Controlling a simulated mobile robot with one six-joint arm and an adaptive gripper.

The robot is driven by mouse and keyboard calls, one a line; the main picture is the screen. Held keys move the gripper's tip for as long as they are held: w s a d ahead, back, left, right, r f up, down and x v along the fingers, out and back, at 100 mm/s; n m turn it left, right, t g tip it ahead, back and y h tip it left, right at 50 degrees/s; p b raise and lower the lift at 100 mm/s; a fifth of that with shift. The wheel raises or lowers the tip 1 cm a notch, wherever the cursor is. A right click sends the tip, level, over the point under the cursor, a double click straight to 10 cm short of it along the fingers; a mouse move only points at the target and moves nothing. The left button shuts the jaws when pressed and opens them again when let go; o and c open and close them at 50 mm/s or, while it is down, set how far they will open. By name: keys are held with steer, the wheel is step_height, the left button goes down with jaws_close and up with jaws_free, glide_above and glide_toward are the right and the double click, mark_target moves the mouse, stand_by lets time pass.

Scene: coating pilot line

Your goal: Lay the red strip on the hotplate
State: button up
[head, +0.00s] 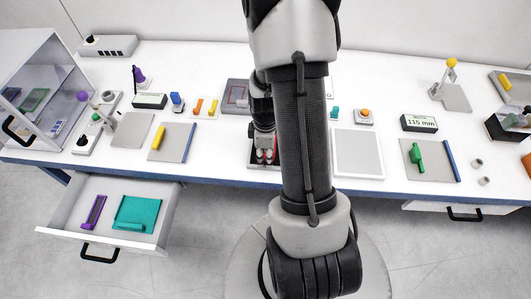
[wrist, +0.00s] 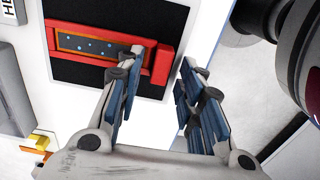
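My gripper (wrist: 155,62) is open. Its fingers are apart near the strip's right end, one overlapping it in the picture; I cannot tell whether they touch it. In the head view, my gripper (head: 265,157) is low over the plate, and my arm hides much of this spot.
A grey plate (head: 237,95) lies behind the gripper, with orange (head: 198,106) and yellow (head: 213,108) pieces to its left. A white-framed panel (head: 358,153) lies to the right. An open drawer (head: 165,190) juts out at front left. The table's front edge is close to the gripper.

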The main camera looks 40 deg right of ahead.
step_height(320, 180, up, 12)
steer(key=p, duration=0.3)
steer(key=a+r+m+t, duration=0.2)
steer(key=a+r+m, duration=0.1)
steer(key=a+r, duration=0.75)
steer(key=s+a+r+m+t, duration=0.2)
steer(key=s+a+r+m, duration=0.3)
steer(key=s+a+r, duration=0.4)
steer(key=shift+s+a+r+t, duration=0.15)
steer(key=shift+a+r+t, duration=0.2)
steer(key=shift+r, duration=0.45)
steer(key=shift+f, duration=0.1)
step_height(320, 180, down, 5)
steer(key=b, duration=0.5)
steer(key=shift+f+b, duration=0.1)
steer(key=shift+b, duration=0.2)
